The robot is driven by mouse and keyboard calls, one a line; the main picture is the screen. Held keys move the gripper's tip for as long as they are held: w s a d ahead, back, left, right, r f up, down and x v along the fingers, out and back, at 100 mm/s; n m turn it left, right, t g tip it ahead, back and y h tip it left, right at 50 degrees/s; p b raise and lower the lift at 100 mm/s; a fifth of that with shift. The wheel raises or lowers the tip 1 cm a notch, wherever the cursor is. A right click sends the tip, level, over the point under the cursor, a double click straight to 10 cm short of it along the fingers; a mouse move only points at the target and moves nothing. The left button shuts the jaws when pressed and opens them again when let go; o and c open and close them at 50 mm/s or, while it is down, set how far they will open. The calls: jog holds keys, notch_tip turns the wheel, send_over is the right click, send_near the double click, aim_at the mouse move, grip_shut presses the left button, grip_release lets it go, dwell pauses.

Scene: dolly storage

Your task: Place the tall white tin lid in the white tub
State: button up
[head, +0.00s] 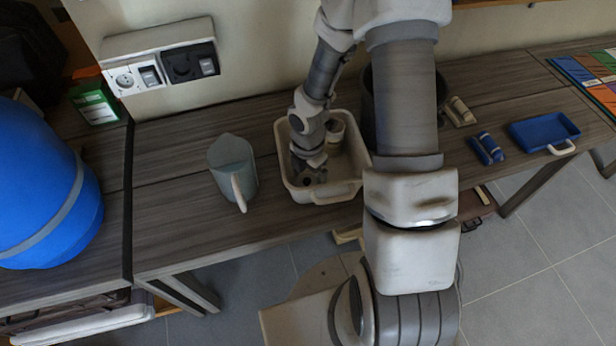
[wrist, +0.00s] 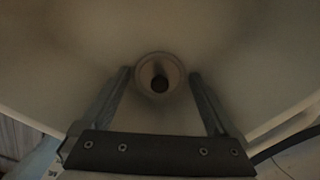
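The white tub (head: 347,190) stands on the dark wood table in the head view, and its pale inside (wrist: 240,60) fills most of the wrist view. My gripper (head: 313,178) reaches down into the tub. In the wrist view its two fingers (wrist: 160,78) are spread. A small round pale piece with a dark centre (wrist: 174,64) shows between and just beyond the fingertips, with gaps on both sides. It may be the tin lid; I cannot tell for sure. A pale cylindrical thing (head: 336,131) shows at the tub's back, partly hidden by my arm.
A grey-green pitcher (head: 232,162) stands left of the tub. A dark bin (head: 369,110) stands close on its right, partly behind my arm. Blue rolls (head: 488,148) and a blue tray (head: 545,132) lie farther right. The table left of the pitcher is clear.

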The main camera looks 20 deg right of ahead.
notch_tip(320, 180, up, 12)
jog(key=p, duration=0.4)
jog(key=shift+r+p, duration=0.15)
jog(key=shift+p, duration=0.15)
dwell(0.4)
notch_tip(320, 180, up, 8)
jog(key=m+t+h, duration=0.1)
jog(key=m, duration=0.4)
send_over(308, 179)
jog(key=s+d, duration=0.1)
jog(key=d, duration=0.2)
jog(key=s+d+r+m+t+h+p, duration=0.1)
jog(key=s+r+m+t+p, duration=0.15)
jog(key=r+m, duration=0.65)
jog(key=s+a+r+m+t+y, duration=0.1)
jog(key=s+a+r+m, duration=0.1)
jog(key=s+r+m, duration=0.2)
jog(key=s+a+r+m+t+y, duration=0.1)
jog(key=s+a+r+m, duration=0.1)
jog(key=s+r+m, duration=0.3)
notch_tip(308, 179, up, 3)
jog(key=shift+s+a+r+m, duration=0.2)
jog(key=shift+s+a+m, duration=0.1)
jog(key=shift+s, duration=0.45)
jog(key=shift+d, duration=0.1)
